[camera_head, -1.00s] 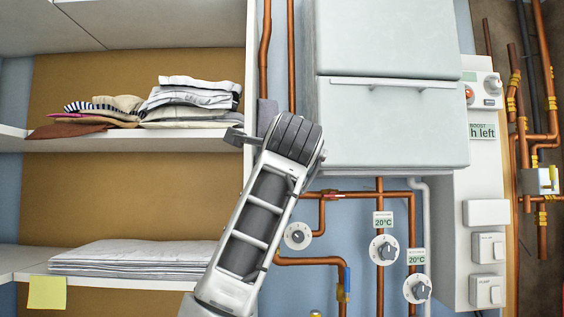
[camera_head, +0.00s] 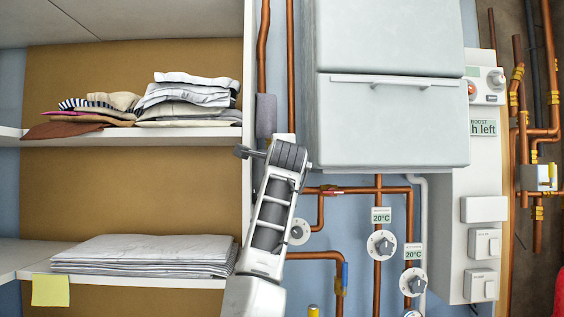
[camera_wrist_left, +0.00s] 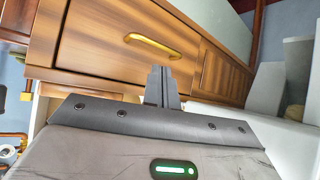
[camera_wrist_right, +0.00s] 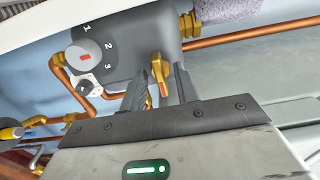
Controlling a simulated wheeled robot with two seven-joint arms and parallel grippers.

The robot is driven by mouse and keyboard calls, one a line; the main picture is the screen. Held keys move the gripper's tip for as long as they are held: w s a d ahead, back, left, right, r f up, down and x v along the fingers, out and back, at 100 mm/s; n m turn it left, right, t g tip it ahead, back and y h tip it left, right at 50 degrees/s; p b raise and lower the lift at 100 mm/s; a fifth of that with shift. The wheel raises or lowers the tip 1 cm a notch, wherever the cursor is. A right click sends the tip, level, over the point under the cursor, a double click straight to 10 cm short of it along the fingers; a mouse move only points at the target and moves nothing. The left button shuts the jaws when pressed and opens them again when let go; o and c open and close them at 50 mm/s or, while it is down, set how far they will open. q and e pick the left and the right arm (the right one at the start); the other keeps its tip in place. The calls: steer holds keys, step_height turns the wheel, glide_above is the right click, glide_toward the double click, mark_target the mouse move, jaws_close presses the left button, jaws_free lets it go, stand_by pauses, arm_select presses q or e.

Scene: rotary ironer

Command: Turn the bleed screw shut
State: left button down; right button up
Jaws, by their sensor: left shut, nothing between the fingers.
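I cannot pick out the bleed screw with certainty. In the right wrist view, a brass fitting with a flat handle (camera_wrist_right: 160,68) sits beyond my right gripper (camera_wrist_right: 160,84), showing between its spread fingers. The fingers look open, with gaps on both sides of the fitting; contact is unclear. My left gripper (camera_wrist_left: 161,76) is shut and empty in front of a wooden drawer front (camera_wrist_left: 105,45) with a brass handle (camera_wrist_left: 152,44). In the head view one of my arms rises in front of the pipes; neither gripper's fingertips can be made out there.
A grey housing (camera_wrist_right: 126,30) carries a dial (camera_wrist_right: 85,57) numbered 1 to 3. Copper pipes (camera_head: 378,270) and round dials (camera_head: 381,245) hang below a white cabinet (camera_head: 390,125). Shelves on the left hold folded clothes (camera_head: 190,102) and linen (camera_head: 145,250).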

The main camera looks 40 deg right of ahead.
steer(key=c, duration=0.6)
jaws_close()
steer(key=shift+n, duration=8.9)
